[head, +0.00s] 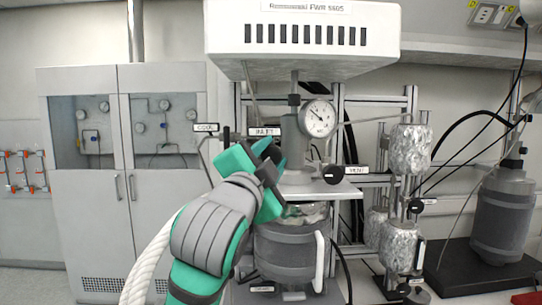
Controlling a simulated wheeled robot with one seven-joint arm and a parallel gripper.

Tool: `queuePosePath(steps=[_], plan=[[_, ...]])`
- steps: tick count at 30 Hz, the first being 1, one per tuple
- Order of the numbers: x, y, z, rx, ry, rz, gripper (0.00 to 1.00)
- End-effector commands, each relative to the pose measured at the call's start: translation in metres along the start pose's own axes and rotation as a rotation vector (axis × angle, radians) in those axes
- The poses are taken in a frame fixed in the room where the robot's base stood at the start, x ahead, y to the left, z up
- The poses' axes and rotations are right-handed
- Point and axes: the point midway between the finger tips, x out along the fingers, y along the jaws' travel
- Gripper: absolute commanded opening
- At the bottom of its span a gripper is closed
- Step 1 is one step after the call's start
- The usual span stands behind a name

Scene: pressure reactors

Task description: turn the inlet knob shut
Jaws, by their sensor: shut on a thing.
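My gripper (272,154), green and black, reaches up from the lower middle to the reactor head, just below the label that appears to read INLET (265,131). Its jaws are shut on the inlet knob, which the fingers and gripper body hide. The knob's turn angle cannot be seen. The reactor vessel (285,248), dark grey with a white handle, stands below and behind my arm. A round pressure gauge (318,118) sits right of the gripper.
A black vent knob (333,175) is close on the right, beside its label (357,170). A COOL label (206,128) is to the left. A white motor housing (303,35) overhangs above. Foil-wrapped cylinders (410,149) stand right. Grey cabinets (125,180) stand behind left.

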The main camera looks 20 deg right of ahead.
Motion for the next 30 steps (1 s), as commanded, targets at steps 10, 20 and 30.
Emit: queuePosePath(steps=[10,20,30], plan=[[-0.0002,-0.0019,0.0009,0.305,-0.004,0.125,0.12],[0.0,-0.0015,0.001,0.539,-0.004,0.223,0.12],[0.0,-0.0007,0.0006,0.664,-0.002,0.276,0.12]])
